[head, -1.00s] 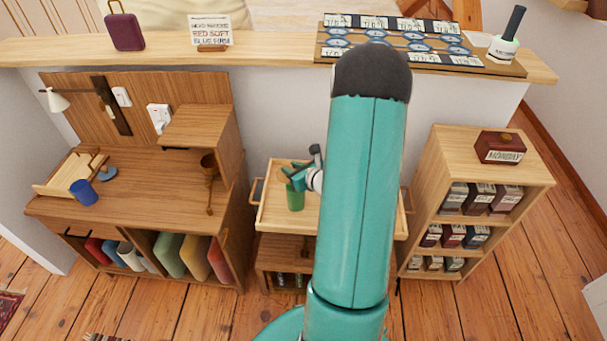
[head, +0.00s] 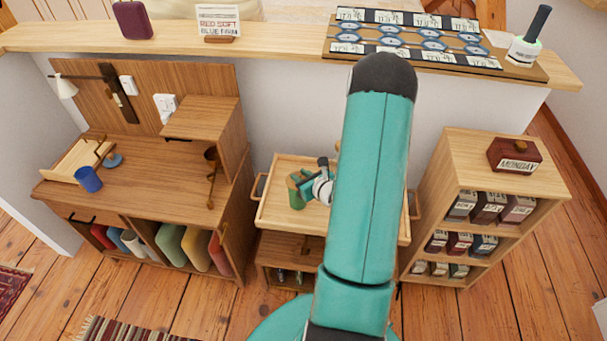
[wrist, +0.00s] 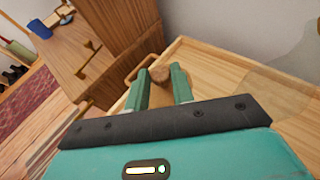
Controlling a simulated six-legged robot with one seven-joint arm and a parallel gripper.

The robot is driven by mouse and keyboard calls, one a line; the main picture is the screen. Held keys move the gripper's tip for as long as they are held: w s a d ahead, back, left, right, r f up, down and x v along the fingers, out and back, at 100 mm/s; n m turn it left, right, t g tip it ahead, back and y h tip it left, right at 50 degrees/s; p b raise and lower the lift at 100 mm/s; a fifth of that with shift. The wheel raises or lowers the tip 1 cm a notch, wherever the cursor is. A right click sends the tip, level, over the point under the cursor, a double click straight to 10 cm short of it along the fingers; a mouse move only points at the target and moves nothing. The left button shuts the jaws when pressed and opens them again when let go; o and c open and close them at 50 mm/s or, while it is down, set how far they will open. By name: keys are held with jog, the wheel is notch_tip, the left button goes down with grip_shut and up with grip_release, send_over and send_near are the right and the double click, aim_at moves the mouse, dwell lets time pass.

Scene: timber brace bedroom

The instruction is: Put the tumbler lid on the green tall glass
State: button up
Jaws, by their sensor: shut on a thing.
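The green tall glass (head: 297,199) stands on the wooden tray top of the small trolley, left of my arm. My gripper (head: 298,179) is right at the top of the glass, its fingers overlapping the rim in the head view. In the wrist view my gripper (wrist: 161,84) has its two green fingers on either side of a small brown knob-like piece (wrist: 159,74), seemingly the tumbler lid's handle. The rest of the lid is hidden, so I cannot tell whether it touches the glass. The glass is not clearly visible in the wrist view.
The trolley tray (head: 270,215) has raised edges and side handles. A desk with a blue cup (head: 88,179) stands left, and a shelf unit (head: 485,150) with boxes stands right. A ledge (head: 280,45) runs behind. A pale see-through shape (wrist: 295,60) shows at the wrist view's right.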

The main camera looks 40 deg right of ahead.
jog(key=shift+f, duration=0.55)
jog(key=shift+f, duration=0.1)
jog(key=o, duration=1)
